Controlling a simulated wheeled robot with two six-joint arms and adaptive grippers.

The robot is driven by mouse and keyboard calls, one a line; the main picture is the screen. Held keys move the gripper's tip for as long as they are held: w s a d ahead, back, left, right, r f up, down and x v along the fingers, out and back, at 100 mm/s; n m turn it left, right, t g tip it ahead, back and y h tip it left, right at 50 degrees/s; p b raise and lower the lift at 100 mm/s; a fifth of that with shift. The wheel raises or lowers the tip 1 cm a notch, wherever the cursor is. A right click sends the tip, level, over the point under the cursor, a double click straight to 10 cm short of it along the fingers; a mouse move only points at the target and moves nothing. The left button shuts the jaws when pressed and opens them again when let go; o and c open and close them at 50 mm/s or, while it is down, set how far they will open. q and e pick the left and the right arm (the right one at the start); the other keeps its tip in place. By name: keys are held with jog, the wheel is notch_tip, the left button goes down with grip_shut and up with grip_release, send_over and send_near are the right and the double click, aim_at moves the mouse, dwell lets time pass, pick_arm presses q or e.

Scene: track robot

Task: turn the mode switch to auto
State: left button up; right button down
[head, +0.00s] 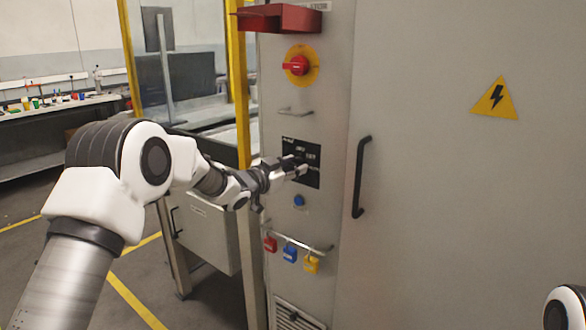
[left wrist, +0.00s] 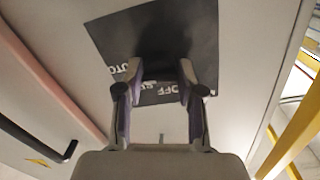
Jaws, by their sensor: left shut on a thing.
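The mode switch's black square plate (head: 315,176) is on the grey cabinet's narrow face. In the left wrist view the plate (left wrist: 110,30) carries white lettering, with "OFF" and part of "AUTO" readable. My left gripper (head: 299,168) reaches the plate from the left. In the left wrist view its two fingers (left wrist: 160,76) stand on either side of the dark switch knob (left wrist: 160,50), shut on it. The knob is dark against the dark plate and partly hidden by the fingers, so which label it points to cannot be told. My right gripper is not in view.
Above the plate are a handle (head: 296,111) and a red rotary switch (head: 296,66) on yellow. Below are a blue button (head: 299,200) and a rail with red, blue and yellow padlocks (head: 311,264). A black door handle (head: 361,178) stands to the right.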

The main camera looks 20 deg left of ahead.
pick_arm(q)
jog(key=shift+m, duration=0.5)
jog(key=o, duration=1.1)
jog(key=shift+a, duration=0.1)
jog(key=v, duration=1.2)
